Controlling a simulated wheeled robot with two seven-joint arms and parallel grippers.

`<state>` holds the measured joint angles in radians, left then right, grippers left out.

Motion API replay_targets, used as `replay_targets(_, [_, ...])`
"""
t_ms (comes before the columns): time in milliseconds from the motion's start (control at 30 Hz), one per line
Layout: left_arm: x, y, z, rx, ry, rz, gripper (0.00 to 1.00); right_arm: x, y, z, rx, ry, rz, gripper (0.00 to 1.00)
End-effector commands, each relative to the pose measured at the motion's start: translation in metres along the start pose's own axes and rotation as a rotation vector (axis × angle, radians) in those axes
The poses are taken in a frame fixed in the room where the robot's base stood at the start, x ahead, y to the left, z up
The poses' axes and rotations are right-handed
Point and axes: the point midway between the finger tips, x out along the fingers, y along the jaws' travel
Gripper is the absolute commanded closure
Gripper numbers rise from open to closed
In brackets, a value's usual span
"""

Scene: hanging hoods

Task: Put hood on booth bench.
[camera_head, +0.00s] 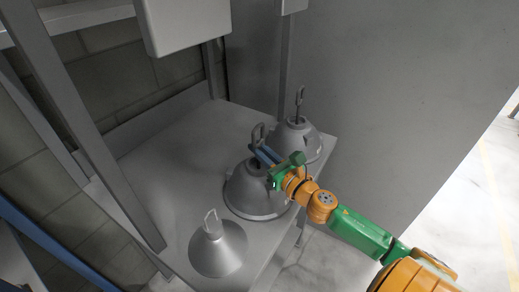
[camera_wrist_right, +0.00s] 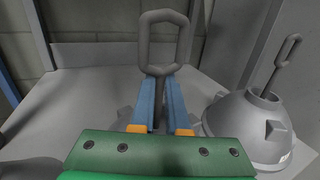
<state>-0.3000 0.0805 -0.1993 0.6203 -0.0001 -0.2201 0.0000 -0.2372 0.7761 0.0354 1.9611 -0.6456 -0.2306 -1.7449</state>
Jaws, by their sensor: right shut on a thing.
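Three grey hoods with loop handles are on the grey booth bench (camera_head: 180,150). The middle hood (camera_head: 243,196) is large and sits upright near the bench's right edge. My right gripper (camera_head: 258,152) is shut on its handle from the right, just below the loop. In the right wrist view the hood's loop (camera_wrist_right: 163,38) rises between the blue fingers (camera_wrist_right: 159,92); its body is mostly hidden. A second hood (camera_head: 303,140) stands behind it, and also shows in the right wrist view (camera_wrist_right: 250,125). A smaller conical hood (camera_head: 218,250) stands at the front. My left gripper is not in view.
A grey post (camera_head: 85,130) rises along the bench's left side. A pale box (camera_head: 190,22) hangs above the back of the bench. A grey panel (camera_head: 400,90) stands behind and to the right. The left and middle bench top is clear.

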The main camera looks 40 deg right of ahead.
Motion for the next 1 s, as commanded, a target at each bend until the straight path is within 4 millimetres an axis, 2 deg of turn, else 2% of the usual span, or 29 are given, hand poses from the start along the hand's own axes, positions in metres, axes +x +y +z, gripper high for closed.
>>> replay_targets(33, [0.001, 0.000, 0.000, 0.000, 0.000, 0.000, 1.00, 0.000, 0.000, -0.001, 0.000, 0.000, 0.000, 0.79])
replay_targets(100, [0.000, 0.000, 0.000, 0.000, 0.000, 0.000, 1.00, 0.000, 0.000, -0.001, 0.000, 0.000, 0.000, 0.60])
replay_targets(133, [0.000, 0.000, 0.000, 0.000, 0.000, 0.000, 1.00, 0.000, 0.000, -0.001, 0.000, 0.000, 0.000, 0.57])
replay_targets(433, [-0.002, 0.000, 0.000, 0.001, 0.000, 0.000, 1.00, 0.000, 0.000, 0.002, 0.000, 0.000, 0.000, 0.57])
replay_targets(533, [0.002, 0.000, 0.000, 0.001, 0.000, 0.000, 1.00, -0.007, 0.000, -0.001, 0.001, 0.002, -0.001, 0.57])
replay_targets(767, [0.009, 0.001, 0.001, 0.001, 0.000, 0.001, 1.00, -0.043, 0.000, -0.003, 0.003, 0.003, 0.000, 0.57])
replay_targets(1000, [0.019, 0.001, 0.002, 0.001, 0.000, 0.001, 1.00, -0.093, -0.001, -0.003, 0.001, 0.003, -0.004, 0.57])
